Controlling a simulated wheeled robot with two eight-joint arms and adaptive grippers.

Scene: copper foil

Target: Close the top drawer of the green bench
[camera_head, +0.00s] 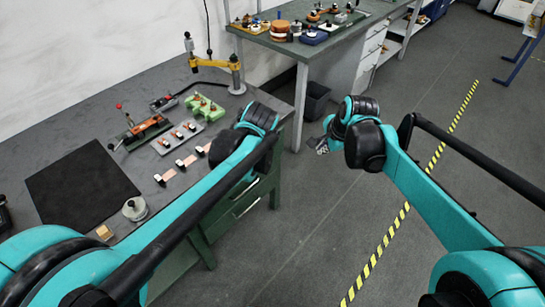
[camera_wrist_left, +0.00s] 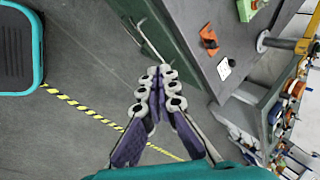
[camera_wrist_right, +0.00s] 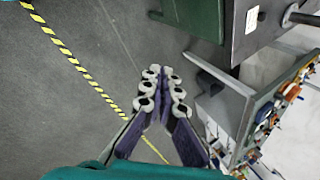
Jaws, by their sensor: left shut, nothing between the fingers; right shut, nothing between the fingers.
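The green bench (camera_head: 215,232) stands at the left under a grey worktop, with drawer fronts and bar handles (camera_head: 246,207) on its aisle side. My left arm hides part of the drawer area, so I cannot tell how far the top drawer stands out. In the left wrist view a green front with a metal handle (camera_wrist_left: 150,38) is just beyond my left gripper (camera_wrist_left: 157,70). That gripper is shut and empty; no contact is clear. My right gripper (camera_head: 322,145) is shut and empty over the floor, past the bench's far end; it also shows in the right wrist view (camera_wrist_right: 162,72).
The worktop (camera_head: 75,100) carries a dark mat (camera_head: 85,190), small fixtures and a yellow arm (camera_head: 215,65). A second bench (camera_head: 340,45) and a black bin (camera_head: 316,98) stand beyond.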

